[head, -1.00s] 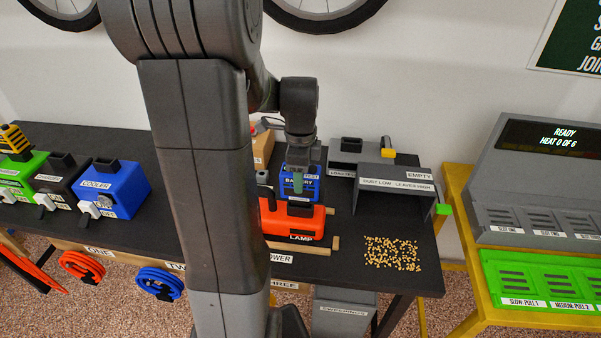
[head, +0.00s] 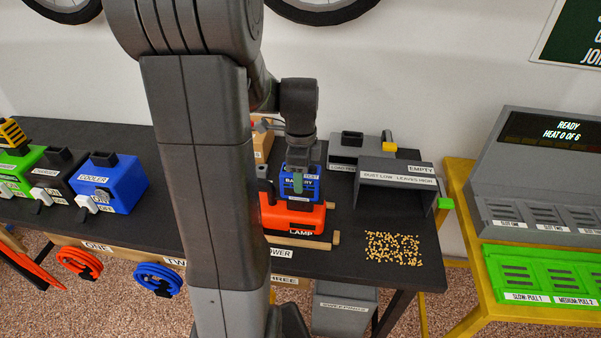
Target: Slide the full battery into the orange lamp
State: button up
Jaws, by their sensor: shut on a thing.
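My gripper (head: 299,168) is shut on a blue battery (head: 312,188) with a white label and a green strip on its front. The battery is upright, directly over the top of the orange lamp (head: 310,220), and looks to be down at the lamp's top. How deep it sits cannot be told from this view. The lamp rests on the black bench with a "LAMP" label on its front. My arm hides the lamp's left end.
Left on the black bench (head: 342,258) stand a blue cooler (head: 122,184), a black charger (head: 60,170) and a green unit. A grey box (head: 398,183) marked "EMPTY" stands at right, behind scattered yellow pellets (head: 393,248). A grey bin (head: 340,310) is below.

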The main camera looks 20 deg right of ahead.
jog(key=shift+f, duration=0.35)
jog(key=o, duration=1.4)
jog(key=shift+o, duration=0.2)
jog(key=shift+r, duration=0.1)
notch_tip(320, 180, up, 14)
jog(key=shift+f+b, duration=0.2)
jog(key=shift+b, duration=0.2)
notch_tip(320, 180, down, 14)
jog(key=shift+r+p, duration=0.15)
jog(key=shift+p, duration=0.15)
jog(key=shift+r, duration=0.2)
